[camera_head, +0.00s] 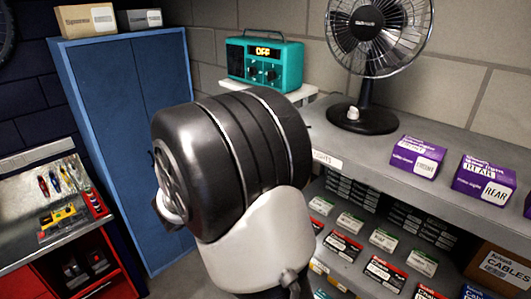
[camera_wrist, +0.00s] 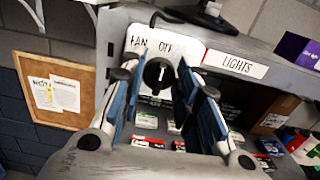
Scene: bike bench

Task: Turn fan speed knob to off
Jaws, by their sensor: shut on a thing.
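The fan speed knob (camera_wrist: 157,76) is a dark round knob on a white plate (camera_wrist: 169,46) lettered FAN and OFF, on the front of the grey shelf. In the wrist view my gripper (camera_wrist: 161,68) has its blue-padded fingers on either side of the knob and is shut on it. The knob's pointer is too dark and small to read. The black desk fan (camera_head: 368,25) stands on the grey shelf in the head view. My own arm hides the knob and my gripper there.
A LIGHTS label (camera_wrist: 235,64) is right of the knob plate. A teal radio (camera_head: 264,62) showing OFF, and purple boxes (camera_head: 418,157), sit on upper surfaces. Small boxes (camera_head: 343,246) fill the shelf below. A blue cabinet (camera_head: 122,99) stands left of my arm.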

